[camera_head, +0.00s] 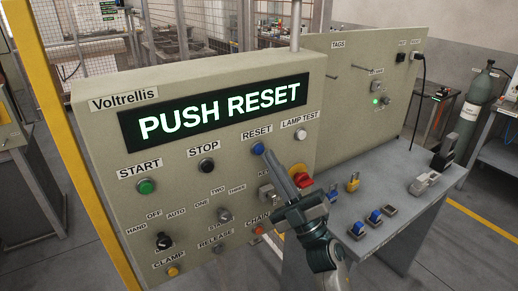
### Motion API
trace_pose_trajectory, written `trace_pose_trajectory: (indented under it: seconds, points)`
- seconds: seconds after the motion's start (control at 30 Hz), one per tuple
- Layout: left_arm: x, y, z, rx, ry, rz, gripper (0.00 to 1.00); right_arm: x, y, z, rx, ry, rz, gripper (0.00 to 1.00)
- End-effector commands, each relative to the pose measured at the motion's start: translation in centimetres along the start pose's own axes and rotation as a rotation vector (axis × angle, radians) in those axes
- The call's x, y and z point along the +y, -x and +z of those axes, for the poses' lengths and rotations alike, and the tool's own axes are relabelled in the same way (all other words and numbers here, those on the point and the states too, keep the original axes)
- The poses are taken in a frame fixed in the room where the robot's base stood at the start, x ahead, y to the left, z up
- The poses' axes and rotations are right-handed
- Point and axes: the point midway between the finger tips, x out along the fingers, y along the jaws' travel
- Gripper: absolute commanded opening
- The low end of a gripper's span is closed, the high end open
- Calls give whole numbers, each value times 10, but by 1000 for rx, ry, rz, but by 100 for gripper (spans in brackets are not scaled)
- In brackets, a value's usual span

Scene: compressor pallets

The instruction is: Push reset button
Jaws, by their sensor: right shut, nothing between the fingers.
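The blue reset button (258,148) sits on the beige control panel (100,123), under the RESET label (257,132). The panel's display (218,112) reads PUSH RESET in lit letters. My right gripper (272,155) reaches up from the lower right with its fingers shut and empty. The fingertips are just below and right of the blue button, very close to it; I cannot tell whether they touch. The gripper and arm hide part of the panel's lower right. My left gripper is not in view.
Nearby on the panel are the black STOP button (207,165), green START button (146,186), white LAMP TEST button (300,134) and a red knob (301,176). A grey bench (405,165) with padlocks and small devices stands to the right. A yellow post (68,120) rises at left.

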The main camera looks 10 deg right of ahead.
Motion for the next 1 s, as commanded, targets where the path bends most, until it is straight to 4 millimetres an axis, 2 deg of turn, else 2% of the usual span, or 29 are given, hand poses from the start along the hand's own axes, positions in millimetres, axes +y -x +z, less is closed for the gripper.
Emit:
trace_pose_trajectory:
  seconds: [1.0]
  points:
    - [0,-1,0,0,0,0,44,-5,-7,5,0,0,0,0]
